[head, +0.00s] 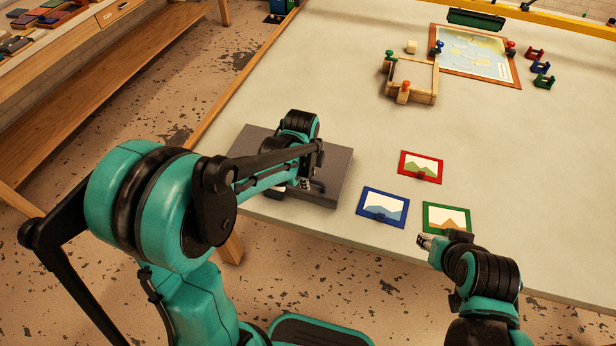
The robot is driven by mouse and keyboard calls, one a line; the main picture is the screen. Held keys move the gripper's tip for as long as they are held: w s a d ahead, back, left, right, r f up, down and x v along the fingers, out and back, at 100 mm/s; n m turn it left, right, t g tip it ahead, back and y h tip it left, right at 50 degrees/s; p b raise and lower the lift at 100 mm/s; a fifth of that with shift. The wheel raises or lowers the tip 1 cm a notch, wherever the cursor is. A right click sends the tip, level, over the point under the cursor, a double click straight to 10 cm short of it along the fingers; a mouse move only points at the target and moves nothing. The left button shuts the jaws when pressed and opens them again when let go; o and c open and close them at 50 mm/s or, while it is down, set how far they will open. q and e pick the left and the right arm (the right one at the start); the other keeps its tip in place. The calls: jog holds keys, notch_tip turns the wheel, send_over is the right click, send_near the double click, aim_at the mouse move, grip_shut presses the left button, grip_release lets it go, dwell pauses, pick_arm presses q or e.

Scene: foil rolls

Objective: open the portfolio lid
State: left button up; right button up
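The portfolio is a flat, dark grey box (335,172) at the table's front left corner. Its top looks flat and no raised lid shows. My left arm reaches across it and covers much of its middle. My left gripper (306,184) is over the right part of the portfolio, close to its front edge. Its fingers are small and partly hidden, so I cannot tell whether they touch the lid or are open. My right gripper (424,241) is at the table's front edge, beside the green-framed picture, apart from the portfolio; its finger opening is unclear.
A red-framed picture (421,159), a blue-framed picture (375,211) and a green-framed picture (454,208) lie right of the portfolio. Further back are a wooden frame box (422,98) and a framed map (475,45). Small coloured stands (541,67) are at far right. The table's middle is clear.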

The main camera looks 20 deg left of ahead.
pick_arm(q)
jog(key=shift+c, duration=0.2)
grip_shut()
jog(key=shift+r, duration=0.15)
jog(key=shift+w+r+g+p, duration=0.2)
jog(key=shift+r+g+p, duration=0.1)
jog(key=shift+r+p, duration=0.25)
jog(key=w+r+p, duration=0.6)
jog(key=w+r, duration=0.1)
jog(key=r, duration=0.3)
jog(key=shift+d+g+p, duration=0.15)
jog(key=shift+g+p, duration=0.15)
jog(key=shift+p, duration=0.1)
jog(key=shift+w, duration=0.1)
